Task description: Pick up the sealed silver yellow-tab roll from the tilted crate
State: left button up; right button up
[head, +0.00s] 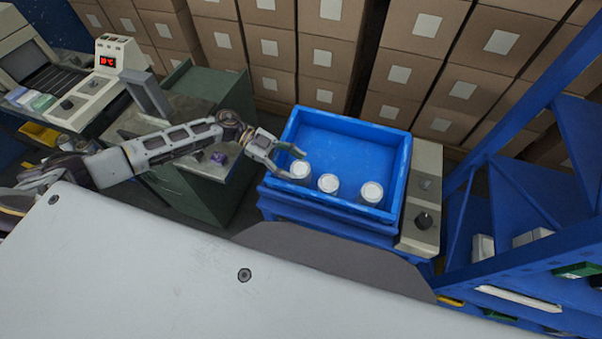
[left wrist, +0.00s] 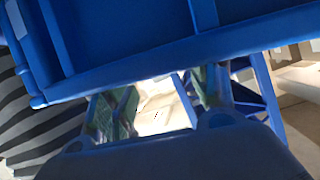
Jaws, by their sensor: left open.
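The blue crate (head: 397,178) stands beyond my body in the head view, holding three short rolls with pale round tops along its near side. They are the left roll (head: 300,171), the middle roll (head: 328,184) and the right roll (head: 371,193). No yellow tab can be made out on any of them. My left gripper (head: 292,164) is open at the crate's left side, its fingertips close to the left roll; contact cannot be told. In the left wrist view the open fingers (left wrist: 167,104) have nothing visible between them, and a blue wall fills the top. My right gripper is out of view.
A grey panel with a dark knob (head: 424,221) adjoins the crate's right side. A blue rack (head: 520,190) stands farther right. A green cabinet (head: 205,195) is left of the crate. Stacked cardboard boxes (head: 330,45) line the back. The crate's far half is empty.

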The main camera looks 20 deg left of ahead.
aim_at(301, 174)
pick_arm(q)
jog(key=shift+x, duration=1.45)
jog(key=c, duration=0.9)
